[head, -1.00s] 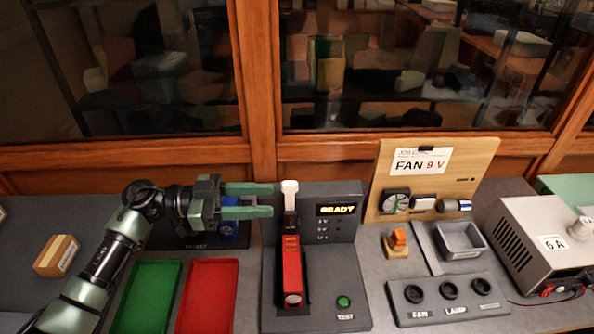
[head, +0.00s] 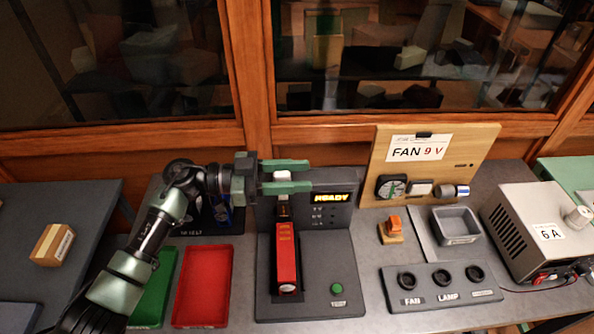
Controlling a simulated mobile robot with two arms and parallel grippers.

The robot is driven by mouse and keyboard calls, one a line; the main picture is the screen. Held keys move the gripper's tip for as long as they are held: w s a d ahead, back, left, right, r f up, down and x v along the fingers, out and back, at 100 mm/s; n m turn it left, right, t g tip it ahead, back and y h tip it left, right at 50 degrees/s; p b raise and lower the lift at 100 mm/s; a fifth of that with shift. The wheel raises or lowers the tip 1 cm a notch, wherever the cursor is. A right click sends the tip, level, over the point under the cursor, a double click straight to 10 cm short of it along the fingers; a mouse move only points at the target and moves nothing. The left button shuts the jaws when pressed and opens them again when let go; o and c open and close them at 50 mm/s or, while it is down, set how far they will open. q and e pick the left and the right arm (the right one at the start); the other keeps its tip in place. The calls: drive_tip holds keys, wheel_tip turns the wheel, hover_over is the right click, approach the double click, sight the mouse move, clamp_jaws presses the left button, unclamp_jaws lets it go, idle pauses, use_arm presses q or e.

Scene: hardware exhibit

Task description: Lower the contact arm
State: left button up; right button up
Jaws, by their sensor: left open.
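The test station (head: 328,270) is a dark grey unit with a lit READY display (head: 331,198) and a green TEST button (head: 336,288). Its contact arm has a white tip (head: 282,176) at the top, standing raised at the back of the slot. A red item (head: 286,257) lies in the slot below it. My left gripper (head: 290,177) is open, with its green fingers pointing right, one behind and one in front of the white tip. I cannot tell whether they touch it. My right gripper is not in view.
A green tray (head: 152,295) and a red tray (head: 203,285) lie left of the station. To the right are a FAN 9 V board (head: 440,150), a grey bin (head: 457,225), a socket panel (head: 441,287) and a power supply (head: 530,230). A glazed cabinet stands behind.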

use_arm(q)
clamp_jaws()
idle(1.5)
